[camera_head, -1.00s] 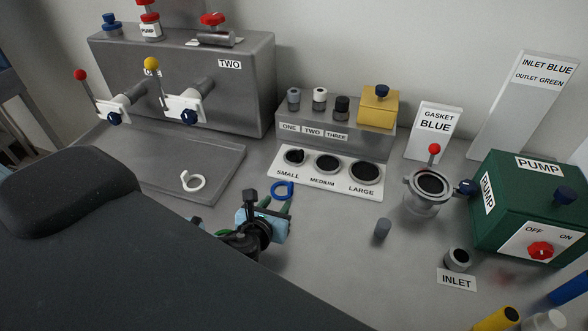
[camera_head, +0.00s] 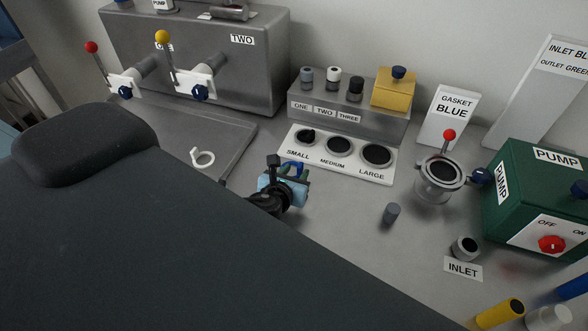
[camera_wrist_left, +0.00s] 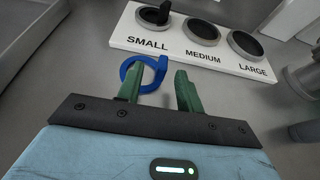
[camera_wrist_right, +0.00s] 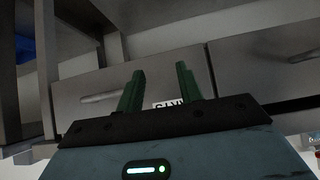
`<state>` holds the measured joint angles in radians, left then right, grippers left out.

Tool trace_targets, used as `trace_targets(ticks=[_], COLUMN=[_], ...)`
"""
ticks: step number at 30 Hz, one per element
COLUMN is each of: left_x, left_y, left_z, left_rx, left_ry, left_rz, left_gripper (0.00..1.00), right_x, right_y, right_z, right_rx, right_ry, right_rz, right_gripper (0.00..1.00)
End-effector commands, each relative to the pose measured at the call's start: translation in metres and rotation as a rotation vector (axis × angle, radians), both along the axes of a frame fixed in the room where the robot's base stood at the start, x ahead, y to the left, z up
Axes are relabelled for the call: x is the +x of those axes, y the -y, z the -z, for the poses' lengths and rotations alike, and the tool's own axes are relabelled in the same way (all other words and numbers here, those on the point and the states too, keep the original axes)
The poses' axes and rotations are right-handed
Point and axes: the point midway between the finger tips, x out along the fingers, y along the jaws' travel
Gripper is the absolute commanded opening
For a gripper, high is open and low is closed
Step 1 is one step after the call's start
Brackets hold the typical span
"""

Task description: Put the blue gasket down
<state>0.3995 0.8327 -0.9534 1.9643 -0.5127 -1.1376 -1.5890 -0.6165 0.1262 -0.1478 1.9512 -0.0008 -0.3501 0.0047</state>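The blue gasket (camera_head: 294,165) is a ring with a raised tab, on the grey bench just in front of the white SMALL/MEDIUM/LARGE plate. It also shows in the left wrist view (camera_wrist_left: 126,72), its ring partly behind one finger and its tab between the fingers. My left gripper (camera_head: 293,175) is open right at the gasket; its two green fingers (camera_wrist_left: 159,80) stand apart and do not close on it. Whether a finger touches the ring I cannot tell. My right gripper (camera_wrist_right: 157,76) is open and empty, facing grey drawer fronts; the head view does not show it.
The white size plate (camera_head: 350,169) has three dark round holes. A white ring (camera_head: 203,164) lies on the grey tray at left. A small grey cylinder (camera_head: 391,214), a lidded metal housing (camera_head: 437,190) and the green pump (camera_head: 540,190) stand at right. A GASKET BLUE sign (camera_head: 447,118) stands behind.

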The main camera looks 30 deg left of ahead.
Motion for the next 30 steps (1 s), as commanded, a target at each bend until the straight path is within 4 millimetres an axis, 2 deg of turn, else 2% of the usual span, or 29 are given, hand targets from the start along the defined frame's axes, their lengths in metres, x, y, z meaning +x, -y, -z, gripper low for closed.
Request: trace_targets(ticks=[2,7,17,25,30], left_x=[0.012,0.026,0.029,0.029,0.029], left_y=[0.000,-0.004,-0.005,-0.005,-0.005], left_z=[0.003,0.009,0.012,0.012,0.012], left_rx=[0.001,0.002,0.001,0.000,0.000], left_ry=[0.002,0.003,0.000,0.000,0.001], left_rz=[-0.001,-0.001,0.000,0.000,0.000], left_gripper=[0.36,0.36,0.36,0.01,0.00], right_x=[0.001,0.003,0.004,0.003,0.003], right_y=[0.000,0.000,0.000,0.001,0.001], right_z=[-0.001,-0.004,-0.004,-0.004,-0.004], right_rx=[0.000,0.000,0.000,-0.001,-0.001], right_ry=[0.002,0.010,0.011,0.011,0.011], right_rz=[0.000,0.000,0.000,0.000,0.000], right_gripper=[0.36,0.36,0.36,0.36,0.36])
